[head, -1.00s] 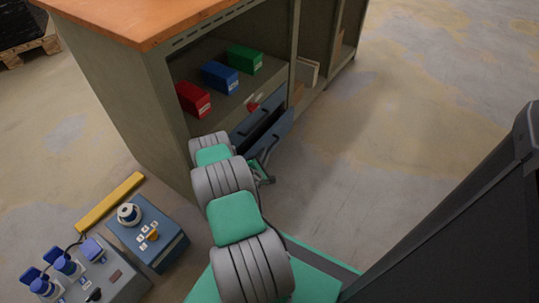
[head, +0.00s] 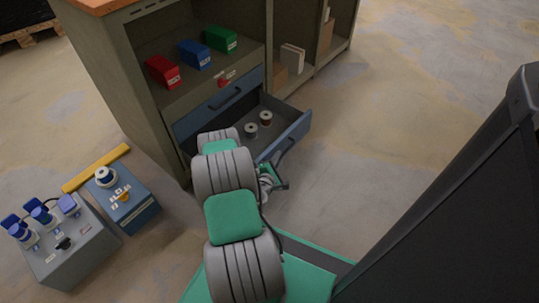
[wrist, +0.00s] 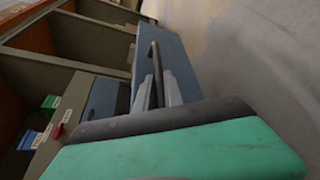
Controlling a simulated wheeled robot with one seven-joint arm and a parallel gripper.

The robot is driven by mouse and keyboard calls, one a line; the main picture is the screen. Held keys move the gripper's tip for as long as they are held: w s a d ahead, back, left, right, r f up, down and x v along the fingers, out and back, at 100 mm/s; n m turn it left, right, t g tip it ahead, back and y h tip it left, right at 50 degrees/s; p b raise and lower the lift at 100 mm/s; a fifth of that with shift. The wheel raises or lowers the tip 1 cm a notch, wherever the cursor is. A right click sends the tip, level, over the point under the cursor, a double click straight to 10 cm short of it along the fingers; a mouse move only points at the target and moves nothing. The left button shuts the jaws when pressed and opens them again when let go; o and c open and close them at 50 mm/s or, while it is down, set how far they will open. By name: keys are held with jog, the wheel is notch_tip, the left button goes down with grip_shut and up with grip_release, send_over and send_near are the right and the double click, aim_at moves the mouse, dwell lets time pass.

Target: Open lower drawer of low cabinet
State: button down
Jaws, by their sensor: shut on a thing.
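The low cabinet (head: 115,95) is grey-green with an orange top. Its lower drawer (head: 298,131) is blue and stands pulled out, with two spools (head: 258,124) inside. The closed upper drawer (head: 225,100) is above it. My gripper (head: 279,165) is at the lower drawer's front, partly hidden by my arm in the head view. In the wrist view my gripper's fingers (wrist: 158,92) are shut on the dark bar handle (wrist: 155,62) of the lower drawer front (wrist: 172,55).
Red (head: 162,72), blue (head: 194,54) and green (head: 220,39) boxes sit on the shelf above the drawers. Two socket boxes, one grey (head: 70,250) and one blue (head: 135,212), and a yellow bar (head: 96,168) lie on the floor at left. The floor right of the drawer is clear.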

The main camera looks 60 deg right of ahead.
jog(key=shift+s+a+f, duration=0.15)
jog(key=shift+s+a, duration=0.25)
jog(key=shift+s, duration=0.35)
jog(key=c, duration=1.8)
grip_release()
jog(key=shift+o, duration=0.4)
jog(key=shift+d, duration=0.1)
